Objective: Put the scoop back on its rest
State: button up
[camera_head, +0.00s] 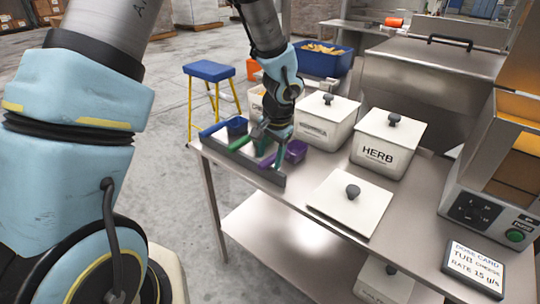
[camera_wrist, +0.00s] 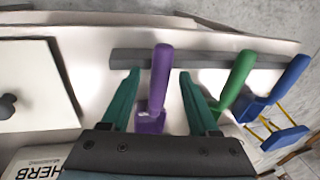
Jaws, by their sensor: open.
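A purple scoop (camera_wrist: 160,80) lies with its handle across a grey rest bar (camera_wrist: 210,61) in the wrist view. A green scoop (camera_wrist: 237,80) and a blue scoop (camera_wrist: 285,85) lie beside it, handles also across the bar. My gripper (camera_wrist: 158,74) is open, its teal fingers on either side of the purple scoop, with gaps showing; I cannot tell the height. In the head view, my gripper (camera_head: 264,148) is low over the rest (camera_head: 258,172) at the table's left end. The purple scoop's bowl (camera_head: 297,150) shows just right of it.
The steel table (camera_head: 420,215) carries a lidded HERB bin (camera_head: 378,155), another lidded bin (camera_head: 326,122) and a loose white lid (camera_head: 350,208). A dose card (camera_head: 474,268) and a machine (camera_head: 500,170) stand right. A blue-topped stool (camera_head: 209,71) stands on open floor left.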

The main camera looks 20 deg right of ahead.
jog(key=shift+r+p, duration=0.3)
jog(key=shift+r, duration=0.1)
jog(key=v, duration=1.2)
jog(key=shift+b, duration=0.4)
jog(key=s+a+f+n, duration=0.1)
jog(key=a+n, duration=1)
jog(key=a, duration=1.9)
jog(key=shift+s+a+f+g+h, duration=0.15)
jog(key=shift+s+a+g+h, duration=0.15)
jog(key=shift+g, duration=0.1)
jog(key=shift+w, duration=0.1)
